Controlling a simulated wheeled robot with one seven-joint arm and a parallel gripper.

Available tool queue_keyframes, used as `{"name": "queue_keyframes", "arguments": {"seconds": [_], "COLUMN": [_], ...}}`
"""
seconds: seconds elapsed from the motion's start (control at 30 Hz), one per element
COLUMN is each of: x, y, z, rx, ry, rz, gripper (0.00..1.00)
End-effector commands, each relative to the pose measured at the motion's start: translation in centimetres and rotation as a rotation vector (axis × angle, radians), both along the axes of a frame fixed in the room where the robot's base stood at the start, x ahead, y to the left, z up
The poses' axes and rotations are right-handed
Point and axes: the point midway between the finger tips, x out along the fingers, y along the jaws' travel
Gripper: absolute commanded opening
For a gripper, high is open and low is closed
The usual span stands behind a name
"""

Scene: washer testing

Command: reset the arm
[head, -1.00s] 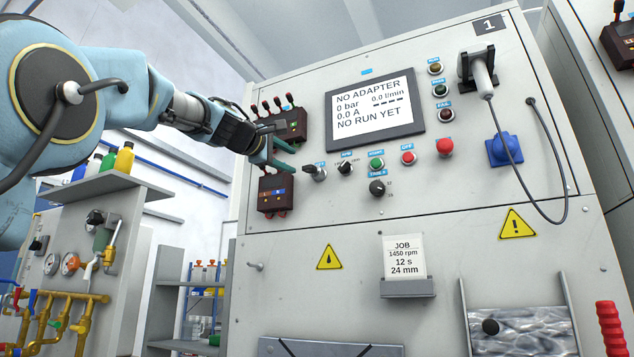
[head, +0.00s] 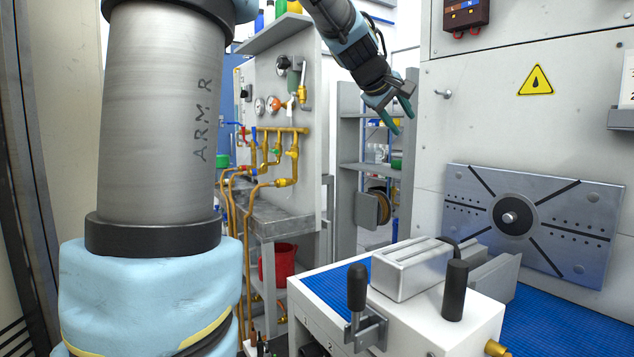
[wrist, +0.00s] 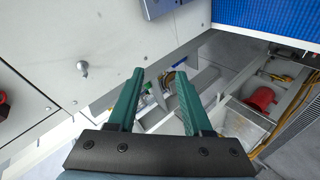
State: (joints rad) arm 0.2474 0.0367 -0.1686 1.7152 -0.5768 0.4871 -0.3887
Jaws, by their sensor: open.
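My gripper (head: 399,107) is at the upper middle of the head view, with its green fingers pointing down and to the right. It is in front of the grey shelf unit and left of the test machine's front panel. In the wrist view my gripper (wrist: 158,100) shows both green fingers spread apart, with nothing between them. The fingers touch nothing that I can see. My upper arm links are partly cut off at the top of the head view.
A bench with a blue mat (head: 592,325) and a grey clamp block (head: 411,268) stands below right. A black-knobbed lever (head: 357,288) rises at its front. The machine panel carries a slotted plate (head: 528,222). A red bucket (head: 283,262) stands under the piping bench.

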Motion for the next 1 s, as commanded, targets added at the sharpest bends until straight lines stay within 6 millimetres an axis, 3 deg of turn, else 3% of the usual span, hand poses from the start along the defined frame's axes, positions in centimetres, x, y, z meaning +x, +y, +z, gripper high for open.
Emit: {"name": "queue_keyframes", "arguments": {"seconds": [0.1, 0.27, 0.4, 0.5, 0.7, 0.83, 1.0], "x": [-1.0, -4.7, -10.1, -14.4, -20.6, -21.9, -22.0], "y": [5.2, 12.1, 18.0, 21.3, 25.0, 25.7, 25.7], "z": [-7.0, -15.6, -21.8, -25.1, -28.6, -29.3, -29.4], "rx": [0.194, 0.433, 0.613, 0.71, 0.811, 0.828, 0.83], "ry": [0.064, 0.163, 0.266, 0.336, 0.427, 0.445, 0.446], "rz": [-0.004, -0.059, -0.148, -0.223, -0.339, -0.367, -0.368], "gripper": [0.5, 0.5, 0.5, 0.5, 0.5, 0.5, 0.5]}}
